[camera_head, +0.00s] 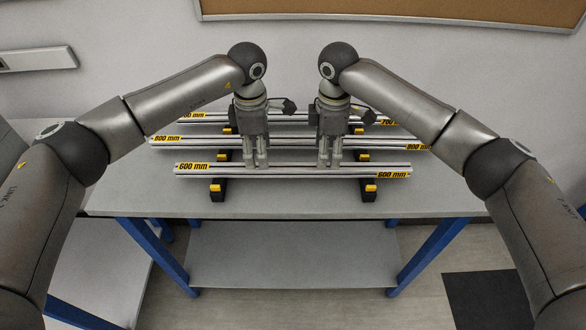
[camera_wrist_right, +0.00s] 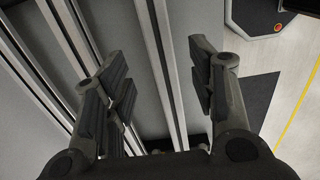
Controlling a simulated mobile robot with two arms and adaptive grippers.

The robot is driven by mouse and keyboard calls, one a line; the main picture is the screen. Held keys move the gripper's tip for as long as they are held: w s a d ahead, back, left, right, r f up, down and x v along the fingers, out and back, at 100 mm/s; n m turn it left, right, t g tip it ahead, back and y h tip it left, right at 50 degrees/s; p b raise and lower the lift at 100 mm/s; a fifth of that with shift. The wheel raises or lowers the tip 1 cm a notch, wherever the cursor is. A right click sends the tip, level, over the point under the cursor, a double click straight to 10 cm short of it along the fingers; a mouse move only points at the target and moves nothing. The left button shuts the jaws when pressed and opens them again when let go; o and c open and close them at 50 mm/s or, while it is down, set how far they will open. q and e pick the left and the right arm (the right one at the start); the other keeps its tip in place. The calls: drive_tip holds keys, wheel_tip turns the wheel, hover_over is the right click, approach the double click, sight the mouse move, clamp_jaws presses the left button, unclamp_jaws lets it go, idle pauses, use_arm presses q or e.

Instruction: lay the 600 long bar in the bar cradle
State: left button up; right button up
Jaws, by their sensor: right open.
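The 600 long bar (camera_head: 292,171), silver with yellow "600 mm" labels at both ends, lies level across black supports at the front of the table. My right gripper (camera_head: 330,164) is open and points down at the bar, right of its middle. In the right wrist view, the bar (camera_wrist_right: 166,60) runs between the fingers of this gripper (camera_wrist_right: 158,95), without visible grip. My left gripper (camera_head: 256,163) points down at the bar left of its middle; its fingers look apart. Contact with the bar is unclear. I cannot make out a separate bar cradle.
The 800 bar (camera_head: 190,141) lies just behind, and the 700 bar (camera_head: 287,118) lies farther back. Yellow-tipped black supports (camera_head: 370,190) stick out in front. The front strip of the table (camera_head: 290,204) is clear. A wall is behind.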

use_arm(q)
wheel_tip(320, 180, down, 6)
drive_tip(key=shift+r, duration=0.1)
use_arm(e)
wheel_tip(320, 180, down, 6)
drive_tip(key=shift+r, duration=0.1)
use_arm(q)
drive_tip(key=shift+s, duration=0.1)
clamp_jaws()
use_arm(e)
clamp_jaws()
use_arm(q)
drive_tip(key=shift+r, duration=0.1)
use_arm(e)
drive_tip(key=shift+r, duration=0.1)
